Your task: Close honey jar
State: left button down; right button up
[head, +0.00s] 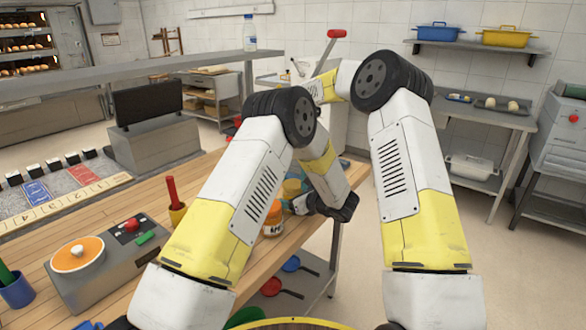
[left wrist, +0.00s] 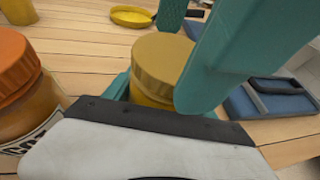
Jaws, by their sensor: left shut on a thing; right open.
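The honey jar (left wrist: 160,60) has a ribbed gold lid, with a little of its yellow body showing below, in the left wrist view. In the head view a small yellowish part of it (head: 291,188) shows near the counter's right edge. My left gripper (left wrist: 165,88) has teal fingers on either side of the jar's top and is shut on it. The lid sits over the jar; whether it is fully tight cannot be told. In the head view my left gripper (head: 299,200) is partly hidden by its arm.
An orange-lidded jar (left wrist: 25,95) stands close left of the honey jar, also in the head view (head: 272,220). A scale (head: 80,258) and a red-handled tool in a yellow cup (head: 177,213) stand on the counter.

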jog(key=shift+f, duration=0.25)
